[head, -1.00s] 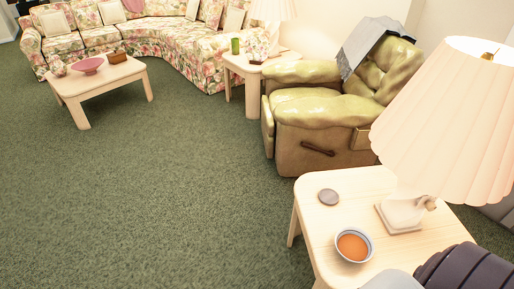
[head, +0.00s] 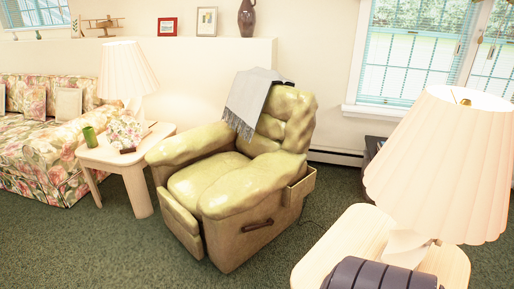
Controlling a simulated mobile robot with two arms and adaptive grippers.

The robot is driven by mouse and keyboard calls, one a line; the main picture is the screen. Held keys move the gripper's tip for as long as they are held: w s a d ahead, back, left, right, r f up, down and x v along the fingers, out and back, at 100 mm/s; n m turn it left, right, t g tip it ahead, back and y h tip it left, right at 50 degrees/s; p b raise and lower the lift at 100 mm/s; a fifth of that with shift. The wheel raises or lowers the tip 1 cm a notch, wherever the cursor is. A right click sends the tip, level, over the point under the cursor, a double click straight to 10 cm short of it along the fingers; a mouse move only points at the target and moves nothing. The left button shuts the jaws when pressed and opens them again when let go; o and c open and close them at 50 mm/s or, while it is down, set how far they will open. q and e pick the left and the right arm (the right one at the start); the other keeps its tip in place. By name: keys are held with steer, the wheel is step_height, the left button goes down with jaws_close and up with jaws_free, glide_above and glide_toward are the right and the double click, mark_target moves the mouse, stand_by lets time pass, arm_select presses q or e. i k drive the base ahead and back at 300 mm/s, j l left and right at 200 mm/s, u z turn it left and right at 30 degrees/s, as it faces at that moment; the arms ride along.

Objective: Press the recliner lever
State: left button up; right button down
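A yellow-green recliner (head: 215,190) stands in the middle of the head view, with a grey fringed blanket (head: 252,100) draped over its backrest. Its brown lever (head: 257,225) is on the side panel that faces me, low and nearly level, tilted slightly up to the right. The footrest panel at the front looks folded in. Neither of my grippers shows in this view, and nothing touches the lever.
A side table (head: 345,236) with a large pleated lamp (head: 440,165) stands at the near right, partly covered by a dark ribbed shape. Another table (head: 100,154) with a lamp and green cup (head: 89,136) stands left of the recliner. Carpet (head: 110,250) at front left is clear.

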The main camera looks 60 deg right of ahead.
mark_target(258, 226)
steer(key=i+z, duration=0.45)
steer(key=i+j+z, duration=0.1)
steer(key=i+z, duration=0.3)
steer(key=i+j+z, duration=0.25)
steer(key=i+z, duration=0.2)
steer(key=i+j+z, duration=0.4)
steer(key=k+l, duration=0.05)
steer(key=k, duration=0.05)
